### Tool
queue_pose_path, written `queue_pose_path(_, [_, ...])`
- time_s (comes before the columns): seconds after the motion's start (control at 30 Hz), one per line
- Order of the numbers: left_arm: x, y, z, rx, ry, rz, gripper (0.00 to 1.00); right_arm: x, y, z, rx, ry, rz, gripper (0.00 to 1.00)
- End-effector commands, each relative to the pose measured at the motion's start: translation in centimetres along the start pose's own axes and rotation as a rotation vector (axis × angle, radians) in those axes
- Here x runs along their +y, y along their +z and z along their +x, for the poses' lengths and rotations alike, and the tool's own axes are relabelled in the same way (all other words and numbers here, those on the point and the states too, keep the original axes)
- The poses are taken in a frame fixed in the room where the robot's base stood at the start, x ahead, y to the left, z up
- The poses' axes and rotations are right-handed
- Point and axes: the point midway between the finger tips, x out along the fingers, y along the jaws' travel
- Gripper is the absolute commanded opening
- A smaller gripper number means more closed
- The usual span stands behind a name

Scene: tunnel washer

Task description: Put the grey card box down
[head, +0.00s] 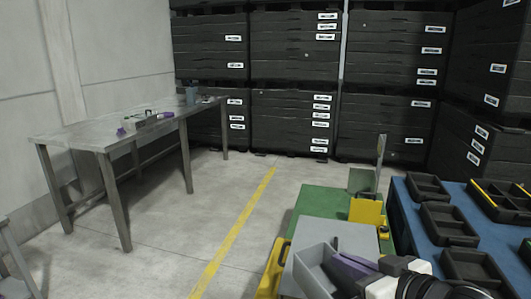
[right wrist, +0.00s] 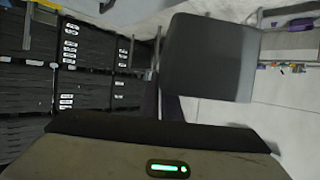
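The grey card box (head: 314,256) is at the bottom centre of the head view, over the near part of a green surface (head: 318,203). I cannot tell whether its underside touches anything. My right gripper (head: 338,246) reaches in from the bottom right and is shut on the box at its right side. In the right wrist view the box (right wrist: 211,56) shows as a large dark grey panel beyond the gripper, partly hiding the floor. My left gripper is not in view.
A blue table (head: 406,217) with black trays (head: 449,223) stands at the right. Yellow parts (head: 366,211) and an upright panel stand by the green surface. A metal table (head: 85,138) with small items is at the left. Stacked black crates (head: 292,117) line the back. Floor between is clear.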

Motion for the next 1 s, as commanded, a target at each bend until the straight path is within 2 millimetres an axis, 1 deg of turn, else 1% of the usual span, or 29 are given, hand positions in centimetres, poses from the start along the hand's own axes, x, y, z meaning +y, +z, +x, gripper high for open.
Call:
queue_pose_path(0.03, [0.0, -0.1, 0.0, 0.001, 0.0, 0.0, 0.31, -0.8, -1.8, -0.7, 0.014, 0.022, 0.017, 0.0])
queue_pose_path(0.1, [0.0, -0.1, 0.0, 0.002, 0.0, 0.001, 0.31, -1.0, -3.5, -1.9, 0.015, 0.072, 0.037, 0.0])
queue_pose_path(0.2, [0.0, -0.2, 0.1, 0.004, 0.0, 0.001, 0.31, -0.9, -5.4, -3.9, 0.014, 0.151, 0.071, 0.0])
queue_pose_path(0.3, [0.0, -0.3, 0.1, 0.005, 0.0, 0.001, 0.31, -0.5, -6.8, -6.0, 0.013, 0.23, 0.102, 0.0])
queue_pose_path(0.4, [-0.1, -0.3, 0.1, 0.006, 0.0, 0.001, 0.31, 0.0, -7.4, -7.9, 0.009, 0.301, 0.129, 0.0])
queue_pose_path(0.5, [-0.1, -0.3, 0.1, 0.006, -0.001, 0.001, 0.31, 0.5, -7.6, -9.3, 0.005, 0.355, 0.15, 0.0])
queue_pose_path(0.6, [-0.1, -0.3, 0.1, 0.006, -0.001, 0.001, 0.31, 0.7, -7.6, -10.2, 0.003, 0.388, 0.162, 0.0])
queue_pose_path(0.73, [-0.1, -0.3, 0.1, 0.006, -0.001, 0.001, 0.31, 0.8, -7.6, -10.5, 0.0, 0.399, 0.171, 0.0])
queue_pose_path(1.0, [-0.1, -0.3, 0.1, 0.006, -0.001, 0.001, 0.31, 0.8, -7.5, -10.5, -0.002, 0.4, 0.167, 0.0])
